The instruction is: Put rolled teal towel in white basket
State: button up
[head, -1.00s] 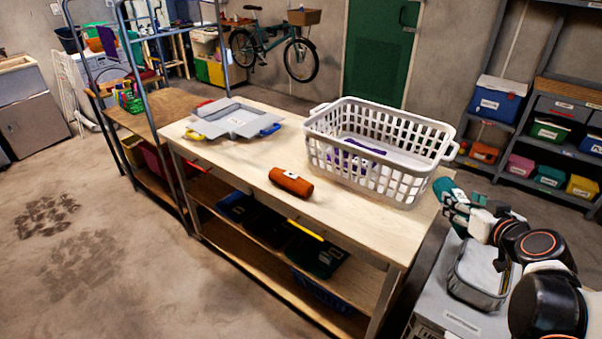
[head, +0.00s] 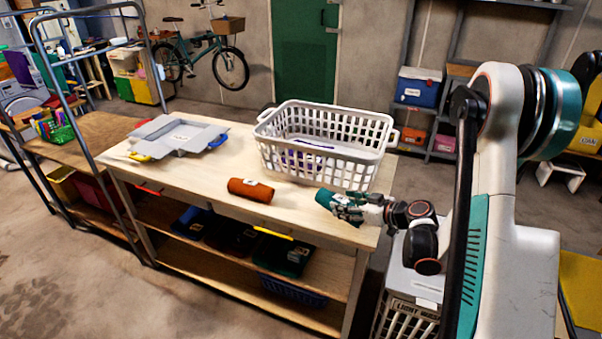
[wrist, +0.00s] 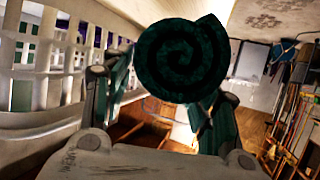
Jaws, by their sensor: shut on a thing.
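The rolled teal towel (head: 336,204) is held in my gripper (head: 346,208), in front of the basket's near right side in the head view. In the wrist view its dark spiral end (wrist: 182,60) sits between my two fingers, which are shut on it. The white basket (head: 377,150) stands on the wooden table, with purple and white items seen through its slats. In the wrist view the basket's wall (wrist: 40,60) is close on the left. The towel is outside the basket; I cannot tell whether it touches the tabletop.
A rolled orange towel (head: 251,190) lies on the table (head: 215,170), left of my gripper. A white crate (head: 408,312) stands beside the table's right end. Bare tabletop lies between the grey item and the basket.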

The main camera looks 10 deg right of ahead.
jog(key=w+a+b, duration=0.1)
jog(key=w+a, duration=0.2)
jog(key=w, duration=0.2)
jog(key=w+a+b, duration=0.1)
jog(key=w+a, duration=0.2)
jog(key=w, duration=0.2)
jog(key=w+a+b, duration=0.1)
jog(key=w+a, duration=0.2)
jog(key=w, duration=0.2)
jog(key=shift+w+a+f, duration=0.1)
jog(key=shift+f+b, duration=0.95)
jog(key=shift+f, duration=0.8)
jog(key=shift+f, duration=0.1)
jog(key=o, duration=1.2)
